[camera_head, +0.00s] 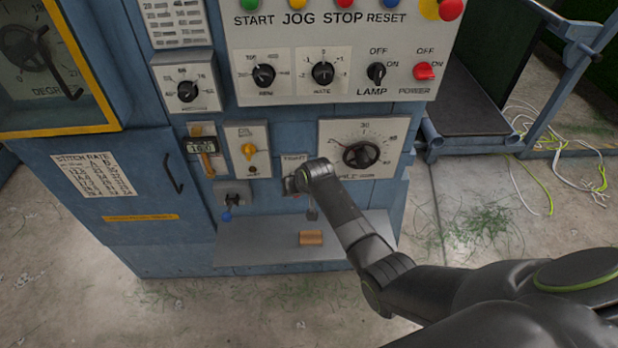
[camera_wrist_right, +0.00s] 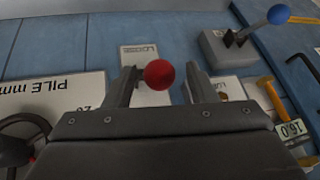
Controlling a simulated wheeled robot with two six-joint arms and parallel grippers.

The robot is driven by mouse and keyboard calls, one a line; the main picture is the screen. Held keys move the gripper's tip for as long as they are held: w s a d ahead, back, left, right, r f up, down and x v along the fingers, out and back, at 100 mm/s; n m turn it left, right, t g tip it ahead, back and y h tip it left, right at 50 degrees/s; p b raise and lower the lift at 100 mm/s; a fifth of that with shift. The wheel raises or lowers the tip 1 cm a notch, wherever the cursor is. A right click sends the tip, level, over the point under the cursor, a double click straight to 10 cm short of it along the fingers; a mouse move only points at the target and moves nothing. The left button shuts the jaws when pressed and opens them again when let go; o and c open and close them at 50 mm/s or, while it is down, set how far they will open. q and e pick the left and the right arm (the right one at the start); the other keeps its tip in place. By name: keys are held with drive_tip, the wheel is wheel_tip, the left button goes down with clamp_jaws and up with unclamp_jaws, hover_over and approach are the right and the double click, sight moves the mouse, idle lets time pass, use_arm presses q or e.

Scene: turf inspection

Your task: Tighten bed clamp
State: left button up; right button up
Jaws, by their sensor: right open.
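A red ball knob (camera_wrist_right: 159,74) shows in the right wrist view between the two fingers of my right gripper (camera_wrist_right: 162,68). The fingers are apart, with gaps to the ball. A pale plate (camera_wrist_right: 140,52) with partly hidden lettering lies behind it. In the head view my right gripper (camera_head: 300,182) is in front of this small labelled plate (camera_head: 294,161) and hides most of the knob. A lever with a blue ball (camera_head: 228,216) is at its left; it also shows in the right wrist view (camera_wrist_right: 278,14). No label I can read says bed clamp. My left gripper is out of view.
A pile dial (camera_head: 362,150) is right of my gripper. A grey shelf (camera_head: 260,250) below carries a wooden block (camera_head: 311,238). Loose yarn (camera_head: 545,165) lies on the right floor.

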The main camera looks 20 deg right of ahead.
drive_tip(key=v, duration=1.4)
drive_tip(key=shift+r, duration=0.1)
drive_tip(key=s+d+f+g+h+b, duration=0.15)
drive_tip(key=s+f, duration=0.35)
drive_tip(key=f, duration=0.6)
drive_tip(key=s+d+f+b, duration=0.1)
drive_tip(key=s+d+f, duration=0.3)
drive_tip(key=f, duration=0.8)
drive_tip(key=s+d+f+g+b, duration=0.1)
drive_tip(key=s+d+f, duration=0.1)
drive_tip(key=s+f, duration=0.7)
drive_tip(key=s+d+f, duration=0.1)
drive_tip(key=s+f, duration=0.5)
drive_tip(key=s, duration=0.4)
drive_tip(key=s+d+f+g+b, duration=0.1)
drive_tip(key=s+f, duration=0.5)
drive_tip(key=s, duration=0.5)
drive_tip(key=s+d+f+g, duration=0.1)
drive_tip(key=s+f, duration=0.5)
drive_tip(key=s, duration=0.4)
drive_tip(key=shift+s+d+f+n+h, duration=0.2)
drive_tip(key=shift+d+f+n+h, duration=0.15)
drive_tip(key=shift+d+h, duration=0.1)
